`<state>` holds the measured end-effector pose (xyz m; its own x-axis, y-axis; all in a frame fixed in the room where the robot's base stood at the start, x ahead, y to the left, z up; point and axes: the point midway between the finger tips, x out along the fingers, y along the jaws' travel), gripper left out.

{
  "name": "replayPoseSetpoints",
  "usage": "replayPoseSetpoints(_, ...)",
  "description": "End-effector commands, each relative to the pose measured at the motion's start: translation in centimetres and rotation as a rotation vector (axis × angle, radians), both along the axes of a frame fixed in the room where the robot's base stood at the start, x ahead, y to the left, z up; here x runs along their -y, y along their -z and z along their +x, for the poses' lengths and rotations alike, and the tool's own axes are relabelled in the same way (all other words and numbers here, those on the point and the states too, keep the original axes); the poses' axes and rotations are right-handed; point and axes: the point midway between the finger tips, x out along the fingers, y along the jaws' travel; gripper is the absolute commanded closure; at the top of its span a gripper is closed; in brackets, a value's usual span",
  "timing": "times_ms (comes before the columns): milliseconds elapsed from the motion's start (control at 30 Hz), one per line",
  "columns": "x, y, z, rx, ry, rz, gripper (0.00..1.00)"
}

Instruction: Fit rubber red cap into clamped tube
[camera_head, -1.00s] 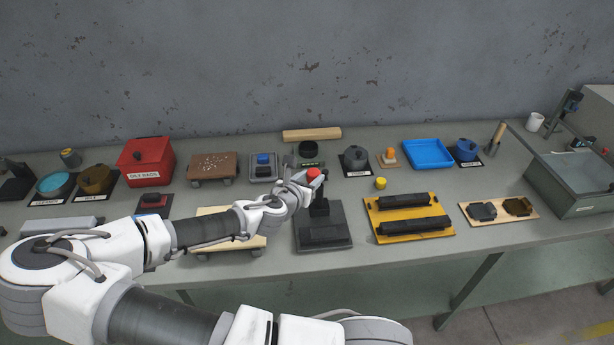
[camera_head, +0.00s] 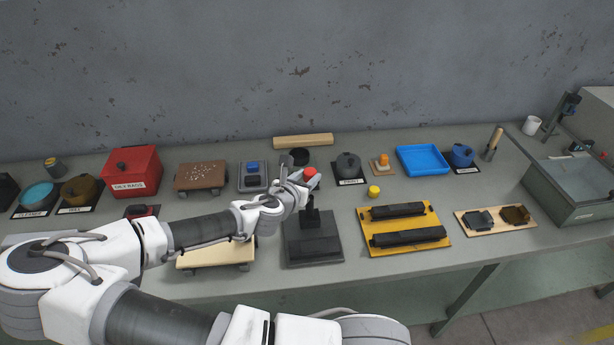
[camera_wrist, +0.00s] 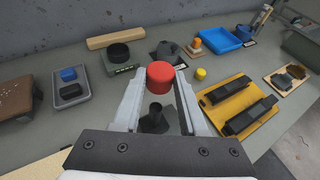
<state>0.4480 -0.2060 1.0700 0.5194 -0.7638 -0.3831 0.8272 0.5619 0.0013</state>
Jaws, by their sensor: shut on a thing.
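The red rubber cap (camera_wrist: 160,77) is between the fingertips of my gripper (camera_wrist: 160,84) in the wrist view. My gripper is shut on it. In the head view, the red cap (camera_head: 310,173) shows at the tip of my gripper (camera_head: 308,178), above the black clamp stand (camera_head: 312,250). The dark upright clamp and tube (camera_head: 310,216) rise from this stand. In the wrist view, the dark upright (camera_wrist: 154,120) shows below the cap, between the fingers, and appears apart from it. The tube's opening cannot be made out clearly.
A yellow tray (camera_head: 403,245) with black bars lies right of the stand. A pale wheeled board (camera_head: 215,257) lies under my arm. A dark round pot (camera_head: 348,165) and a blue tray (camera_head: 422,159) stand behind.

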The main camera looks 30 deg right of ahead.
Motion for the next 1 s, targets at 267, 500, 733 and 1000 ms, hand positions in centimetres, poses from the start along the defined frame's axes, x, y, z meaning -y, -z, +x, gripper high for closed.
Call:
replayPoseSetpoints(267, 0.0, 2.2, 0.0, -0.002, 0.0, -0.001, 1.0)
replayPoseSetpoints(500, 0.0, 4.4, 0.0, -0.002, -0.001, -0.001, 1.0)
replayPoseSetpoints(733, -0.1, 5.6, 0.0, -0.002, -0.001, -0.001, 1.0)
replayPoseSetpoints(1000, -0.1, 5.8, 0.0, -0.001, 0.0, -0.001, 1.0)
